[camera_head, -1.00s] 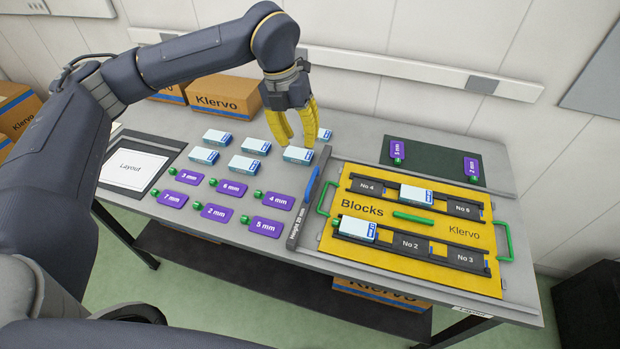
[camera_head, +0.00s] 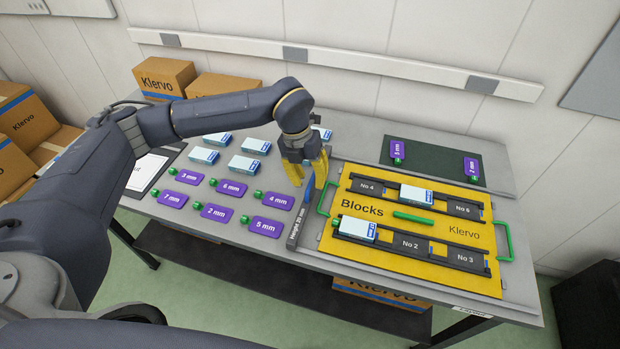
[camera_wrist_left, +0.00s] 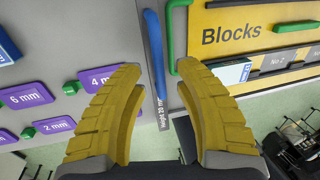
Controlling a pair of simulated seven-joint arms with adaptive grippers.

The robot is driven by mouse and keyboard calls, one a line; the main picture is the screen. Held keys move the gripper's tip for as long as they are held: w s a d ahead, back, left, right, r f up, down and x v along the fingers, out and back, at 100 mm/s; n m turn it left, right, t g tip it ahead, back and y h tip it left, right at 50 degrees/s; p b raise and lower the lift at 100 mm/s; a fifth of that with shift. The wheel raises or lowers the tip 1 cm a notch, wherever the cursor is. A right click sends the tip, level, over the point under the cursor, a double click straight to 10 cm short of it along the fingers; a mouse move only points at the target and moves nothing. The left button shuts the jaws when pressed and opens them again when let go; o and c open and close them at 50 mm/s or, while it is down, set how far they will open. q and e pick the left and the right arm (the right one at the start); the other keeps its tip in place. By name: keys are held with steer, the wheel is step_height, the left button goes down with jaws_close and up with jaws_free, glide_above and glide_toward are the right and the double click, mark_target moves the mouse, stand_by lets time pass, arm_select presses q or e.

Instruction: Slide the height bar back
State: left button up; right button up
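The height bar (camera_head: 296,234) is a long grey bar marked "Height 20 mm", lying along the left side of the yellow Blocks board (camera_head: 470,275). Its blue handle (camera_head: 308,196) stands near its middle; in the left wrist view the handle (camera_wrist_left: 152,45) shows between the fingers. My left gripper (camera_head: 309,186) is open with its yellow fingers pointing down over the handle, one on each side in the wrist view. I cannot tell whether the fingertips have reached handle height. The right gripper is in neither view.
Several purple mm tags (camera_head: 214,212) and white-blue boxes (camera_head: 244,164) lie left of the bar. The board holds two boxes (camera_head: 356,229) in its black rails and has green handles (camera_head: 503,241). A dark mat (camera_head: 430,165) lies behind it.

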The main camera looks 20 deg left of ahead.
arm_select(q)
steer(key=shift+f, duration=0.15)
jaws_close()
stand_by(0.6)
